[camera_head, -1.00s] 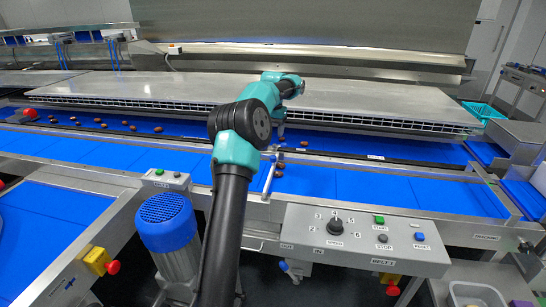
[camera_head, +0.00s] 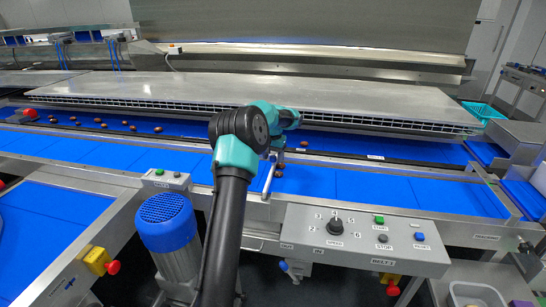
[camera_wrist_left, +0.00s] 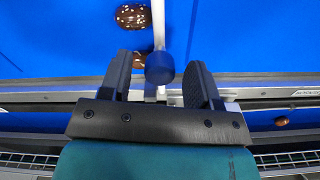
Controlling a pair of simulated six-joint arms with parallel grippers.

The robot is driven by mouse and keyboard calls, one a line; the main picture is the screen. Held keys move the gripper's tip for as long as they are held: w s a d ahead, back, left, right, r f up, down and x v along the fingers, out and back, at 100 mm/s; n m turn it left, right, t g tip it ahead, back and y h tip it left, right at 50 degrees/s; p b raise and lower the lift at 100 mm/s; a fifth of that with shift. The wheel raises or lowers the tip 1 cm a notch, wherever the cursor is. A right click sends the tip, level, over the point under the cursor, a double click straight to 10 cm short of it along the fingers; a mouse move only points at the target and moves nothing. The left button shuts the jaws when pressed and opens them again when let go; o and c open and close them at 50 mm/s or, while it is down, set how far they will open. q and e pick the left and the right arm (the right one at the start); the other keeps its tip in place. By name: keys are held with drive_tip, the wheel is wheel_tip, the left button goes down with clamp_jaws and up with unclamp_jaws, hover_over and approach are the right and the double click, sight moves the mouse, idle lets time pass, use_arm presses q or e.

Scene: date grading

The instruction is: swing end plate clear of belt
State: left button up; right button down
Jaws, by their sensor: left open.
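The end plate (camera_head: 269,176) shows in the head view as a thin pale bar standing across the front blue belt, partly hidden by my arm. In the left wrist view its thin edge (camera_wrist_left: 159,22) runs upward from a round dark blue knob (camera_wrist_left: 159,67). My left gripper (camera_head: 279,152) is low over the belt beside the plate. In the left wrist view its two fingers (camera_wrist_left: 160,70) are apart, with the knob between them; I cannot tell whether they touch it. A brown date (camera_wrist_left: 132,16) lies on the blue belt left of the plate. My right gripper is not in view.
Several dates (camera_head: 133,128) lie on the rear belt at left. A long steel cover (camera_head: 270,92) overhangs behind my gripper. A control box (camera_head: 360,236) with a dial and buttons is in front. The front belt right of the plate is clear.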

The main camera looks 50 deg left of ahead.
use_arm(q)
drive_tip(key=shift+c, duration=0.5)
clamp_jaws()
drive_tip(key=shift+s+a, duration=0.15)
